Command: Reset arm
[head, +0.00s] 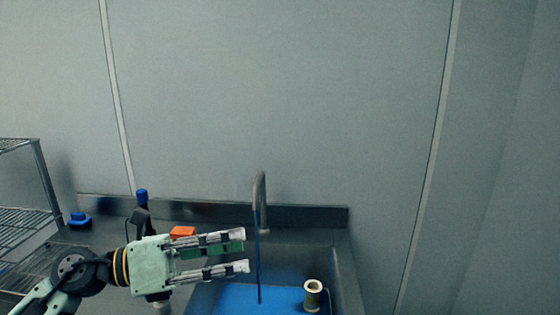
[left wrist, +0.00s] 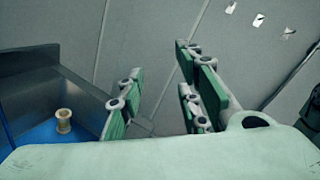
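My left gripper (head: 246,255) reaches in from the lower left in the head view, over the counter beside the sink. Its fingers point right and stand apart with nothing between them. In the left wrist view the same gripper (left wrist: 160,100) shows its green-padded fingers spread, with only the grey wall behind them. My right gripper is in neither view.
A blue-bottomed sink (head: 245,300) with a tall faucet (head: 260,190) lies right of the gripper. A pale spool-shaped object (head: 313,295) stands in it. An orange block (head: 183,232) and a blue object (head: 80,220) sit on the counter. A wire rack (head: 25,215) stands at left.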

